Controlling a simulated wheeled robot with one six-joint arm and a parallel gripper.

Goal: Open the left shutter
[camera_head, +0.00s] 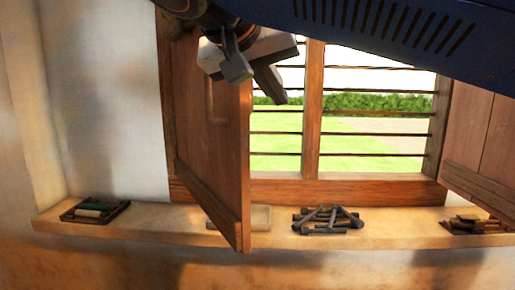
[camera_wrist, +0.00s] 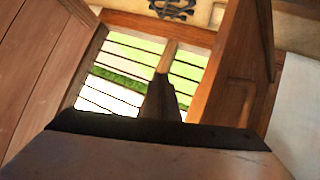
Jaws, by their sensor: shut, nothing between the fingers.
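The left shutter (camera_head: 205,130) is a brown wooden panel, swung part way into the room from the left side of the window. In the wrist view, the left shutter (camera_wrist: 232,60) stands at the right. My gripper (camera_head: 255,80) is shut and empty, near the upper part of the shutter's free edge, covering part of it. I cannot tell whether it touches. The wrist view shows my gripper (camera_wrist: 160,95) in front of the barred opening.
The right shutter (camera_head: 485,135) also stands swung inward. The sill (camera_head: 150,222) holds a dark tray (camera_head: 95,211), a pale block (camera_head: 260,217), a pile of dark rods (camera_head: 327,220) and wooden pieces (camera_head: 475,225). Horizontal bars (camera_head: 375,155) cross the window.

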